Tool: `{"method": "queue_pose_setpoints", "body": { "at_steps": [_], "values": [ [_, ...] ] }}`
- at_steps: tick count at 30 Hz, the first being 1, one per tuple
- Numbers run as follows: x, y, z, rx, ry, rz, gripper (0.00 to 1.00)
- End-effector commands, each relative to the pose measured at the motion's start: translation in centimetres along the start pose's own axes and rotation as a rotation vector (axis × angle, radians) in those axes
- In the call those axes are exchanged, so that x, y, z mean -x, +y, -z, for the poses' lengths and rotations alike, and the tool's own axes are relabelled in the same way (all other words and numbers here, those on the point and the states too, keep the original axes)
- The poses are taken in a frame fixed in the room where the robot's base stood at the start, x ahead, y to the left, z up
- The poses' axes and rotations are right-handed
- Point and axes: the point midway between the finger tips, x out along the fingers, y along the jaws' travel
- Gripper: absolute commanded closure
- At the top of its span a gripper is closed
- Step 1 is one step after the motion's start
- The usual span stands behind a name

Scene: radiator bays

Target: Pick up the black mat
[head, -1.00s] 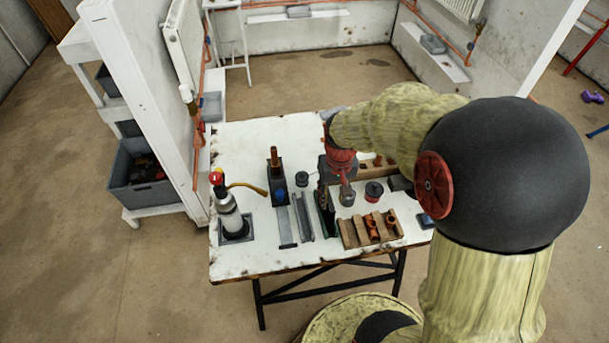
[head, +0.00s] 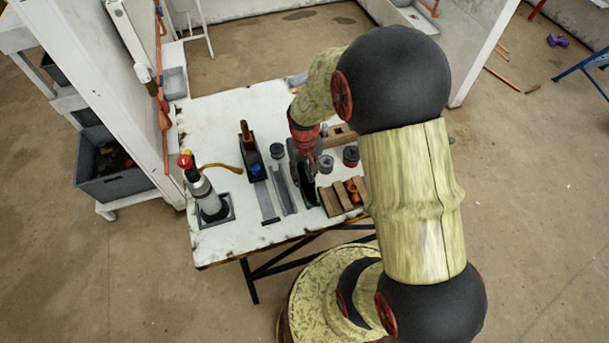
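A dark, flat square (head: 229,208) lies at the left front of the white workbench. It looks like the black mat, though I cannot be sure. A grey bottle with a black and red top (head: 207,195) stands on it and hides much of its middle. My gripper (head: 308,172) points down over the right-middle part of the bench, well to the right of the square. Its fingers are small and dark among the bench items, so I cannot tell whether they are open or hold anything.
The workbench (head: 217,122) also bears a dark block with a blue knob (head: 256,170), grey metal strips (head: 283,190), a wooden rack (head: 335,198) and dark round tins (head: 350,155). A yellow curved tool (head: 222,167) lies near the bottle. The bench's back left is clear.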

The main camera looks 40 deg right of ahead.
Motion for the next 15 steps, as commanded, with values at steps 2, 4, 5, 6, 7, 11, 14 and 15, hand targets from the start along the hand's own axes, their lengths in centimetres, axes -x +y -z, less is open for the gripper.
{"method": "queue_pose_setpoints", "body": {
  "at_steps": [2,4,5,6,7,11,14,15],
  "values": [
    [-0.41,0.01,0.06,0.0,0.001,0.0,0.67],
    [-0.37,0.01,0.07,0.0,0.001,0.0,0.67],
    [-0.33,0.01,0.07,0.0,0.001,0.0,0.67],
    [-0.32,0.01,0.07,0.0,0.001,0.0,0.67],
    [-0.31,0.01,0.07,0.0,0.001,0.0,0.67],
    [-0.31,0.01,0.06,0.0,0.001,0.0,0.73],
    [-0.31,0.01,0.05,0.0,0.001,0.0,0.79],
    [-0.31,0.01,0.05,0.0,0.001,0.0,0.81]
  ]
}}
